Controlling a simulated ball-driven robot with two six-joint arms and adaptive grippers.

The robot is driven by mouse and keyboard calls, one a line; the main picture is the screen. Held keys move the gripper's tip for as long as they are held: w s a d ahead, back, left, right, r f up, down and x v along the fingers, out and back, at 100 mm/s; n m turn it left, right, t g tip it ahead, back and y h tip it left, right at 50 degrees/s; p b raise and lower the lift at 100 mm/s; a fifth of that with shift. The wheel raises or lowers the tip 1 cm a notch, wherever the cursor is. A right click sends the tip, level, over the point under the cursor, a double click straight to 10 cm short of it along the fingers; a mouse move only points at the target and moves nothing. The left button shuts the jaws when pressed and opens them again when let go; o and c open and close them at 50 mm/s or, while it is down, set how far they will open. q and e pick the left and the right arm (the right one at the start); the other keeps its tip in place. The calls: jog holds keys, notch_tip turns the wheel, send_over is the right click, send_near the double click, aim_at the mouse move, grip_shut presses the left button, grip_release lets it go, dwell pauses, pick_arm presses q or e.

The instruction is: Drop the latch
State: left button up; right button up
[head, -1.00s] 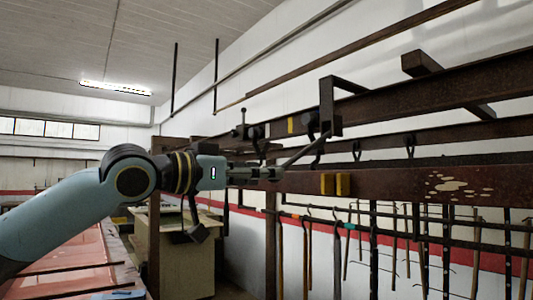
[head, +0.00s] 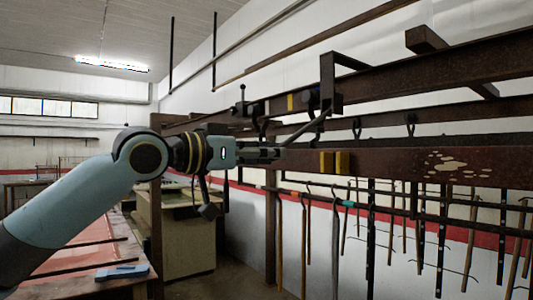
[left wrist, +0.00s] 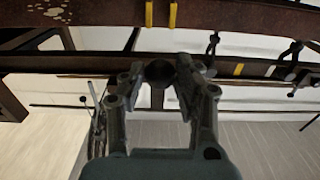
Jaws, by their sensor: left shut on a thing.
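The latch looks like a thin grey diagonal lever (head: 306,127) running down and left from a dark bracket (head: 328,84) on the rusty rail. My left gripper (head: 278,152) is at the lever's lower end, in front of the rail and left of two yellow blocks (head: 334,162). In the left wrist view a dark round knob (left wrist: 158,71) sits between the fingertips of the left gripper (left wrist: 158,80), and they are shut on it. The fingers hide part of the lever's end. My right gripper is in neither view.
The rusty lower rail (head: 400,168) runs across to the right, with black hooks (head: 410,124) above it. Several rods and tools hang below on a thin bar (head: 400,212). A beige cabinet (head: 190,240) and a red-topped bench (head: 90,258) stand at left.

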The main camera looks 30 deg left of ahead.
pick_arm(q)
jog(key=shift+w+d+f+b, duration=0.1)
jog(key=shift+w+f+b, duration=0.15)
jog(key=shift+f, duration=0.2)
jog(key=w+d+f+b, duration=0.3)
jog(key=w+f+b, duration=0.1)
jog(key=w+f, duration=0.3)
jog(key=shift+w+b, duration=0.15)
jog(key=shift+b, duration=0.25)
jog(key=shift+w+d+f+b, duration=0.3)
jog(key=shift+w, duration=0.45)
jog(key=shift+w+d+f+b, duration=0.25)
jog(key=shift+w+d+f, duration=0.1)
jog(key=shift+w, duration=0.4)
jog(key=shift+w+d+f+b, duration=0.25)
jog(key=shift+w+d+b, duration=0.05)
jog(key=shift+w, duration=0.45)
jog(key=shift+c, duration=0.2)
jog(key=shift+b+x, duration=0.65)
jog(key=shift+x, duration=1.5)
jog(key=shift+w+d+f, duration=0.1)
jog(key=shift+w, duration=0.05)
